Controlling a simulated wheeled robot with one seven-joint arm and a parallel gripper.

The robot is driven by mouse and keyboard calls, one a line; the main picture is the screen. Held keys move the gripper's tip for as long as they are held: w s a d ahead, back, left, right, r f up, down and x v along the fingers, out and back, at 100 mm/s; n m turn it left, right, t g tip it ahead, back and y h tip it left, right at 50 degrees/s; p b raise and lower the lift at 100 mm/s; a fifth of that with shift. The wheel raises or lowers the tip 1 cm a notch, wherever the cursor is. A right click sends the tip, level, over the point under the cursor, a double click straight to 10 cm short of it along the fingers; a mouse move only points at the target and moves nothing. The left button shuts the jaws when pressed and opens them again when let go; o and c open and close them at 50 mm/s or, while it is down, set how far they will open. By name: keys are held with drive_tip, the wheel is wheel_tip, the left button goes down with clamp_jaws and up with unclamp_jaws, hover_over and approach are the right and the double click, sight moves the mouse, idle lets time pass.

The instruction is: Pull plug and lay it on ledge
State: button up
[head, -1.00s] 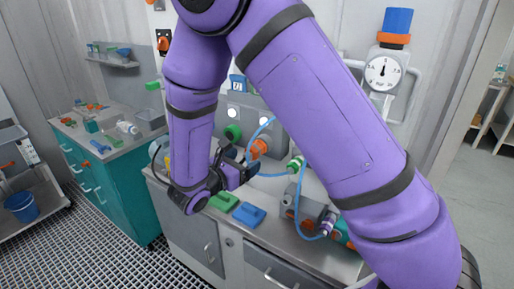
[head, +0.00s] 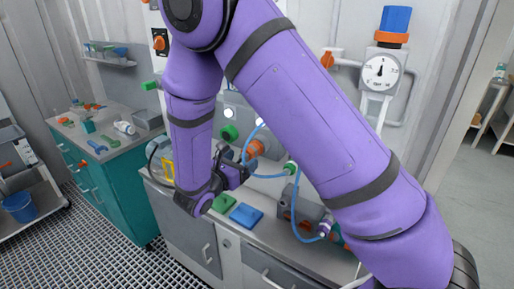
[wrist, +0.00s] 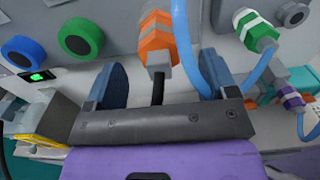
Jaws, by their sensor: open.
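In the head view my gripper (head: 240,168) is just below and left of the orange plug (head: 254,148). I cannot tell which surface is the ledge; the grey worktop (head: 272,228) runs below the panel.
A blue hose (wrist: 188,50) passes close to the right finger. A green-and-white connector (wrist: 256,30) is farther right. Blue (wrist: 22,52) and green (wrist: 80,38) round knobs are at left. A blue block (head: 246,215) and a green block (head: 222,203) lie on the worktop.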

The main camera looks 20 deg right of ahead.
sight(248, 157)
drive_tip(key=x, duration=0.5)
drive_tip(key=shift+w+d+r, duration=0.15)
drive_tip(key=shift+w+d, duration=0.1)
drive_tip(key=shift+d, duration=0.3)
idle(0.7)
drive_tip(key=shift+s+d, duration=0.1)
drive_tip(key=shift+c, duration=0.3)
drive_tip(key=c, duration=1.4)
drive_tip(key=shift+o, duration=0.2)
drive_tip(key=shift+s, duration=0.1)
drive_tip(key=shift+s+a+f, duration=0.25)
drive_tip(key=shift+s+a, duration=0.1)
drive_tip(key=shift+a, duration=0.15)
